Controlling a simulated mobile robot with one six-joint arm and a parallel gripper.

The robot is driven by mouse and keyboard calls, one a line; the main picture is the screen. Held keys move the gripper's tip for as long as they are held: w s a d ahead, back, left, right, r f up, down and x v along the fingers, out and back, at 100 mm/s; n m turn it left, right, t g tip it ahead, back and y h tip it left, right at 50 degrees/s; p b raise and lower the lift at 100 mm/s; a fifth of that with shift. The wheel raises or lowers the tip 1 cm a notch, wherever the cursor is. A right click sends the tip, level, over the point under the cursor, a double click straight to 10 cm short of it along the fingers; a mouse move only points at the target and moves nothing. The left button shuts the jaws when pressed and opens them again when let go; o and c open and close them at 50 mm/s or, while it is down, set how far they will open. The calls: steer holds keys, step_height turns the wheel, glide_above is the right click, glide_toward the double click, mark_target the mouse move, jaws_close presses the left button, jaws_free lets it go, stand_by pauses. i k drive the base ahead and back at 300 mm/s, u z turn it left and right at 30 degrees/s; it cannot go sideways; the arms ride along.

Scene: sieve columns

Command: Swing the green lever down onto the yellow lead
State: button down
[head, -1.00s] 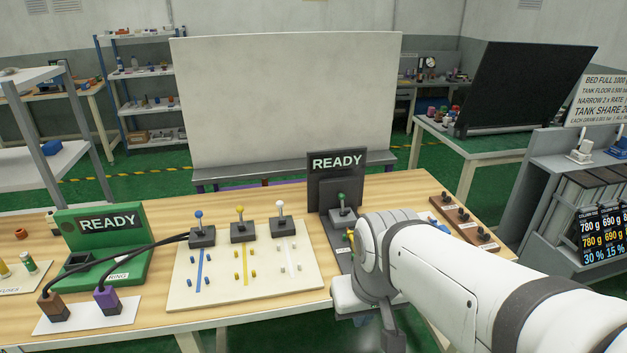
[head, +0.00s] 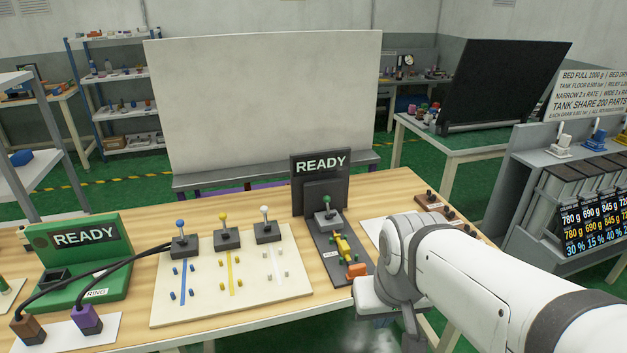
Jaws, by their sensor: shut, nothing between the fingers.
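The green lever (head: 326,202) stands upright on a grey block at the back of a dark plate (head: 327,246), below a READY sign. The yellow lead (head: 342,247) lies on the same plate, in front of the lever and apart from it. An orange block (head: 356,270) sits at the plate's front end. My gripper (head: 411,328) hangs from the wrist at the bottom of the view, in front of the table edge and to the right of the plate. It is shut and empty, away from the lever; its fingertips are hard to make out.
Left of the plate is a cream board (head: 232,275) with blue, yellow and white levers. A green READY box (head: 78,262) with black cables stands further left. A rack of dark knobs (head: 436,203) is behind my arm. A large white panel (head: 264,105) stands behind the table.

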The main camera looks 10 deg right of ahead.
mark_target(327, 199)
steer(key=u, duration=0.05)
steer(key=i, duration=1)
steer(key=z, duration=0.05)
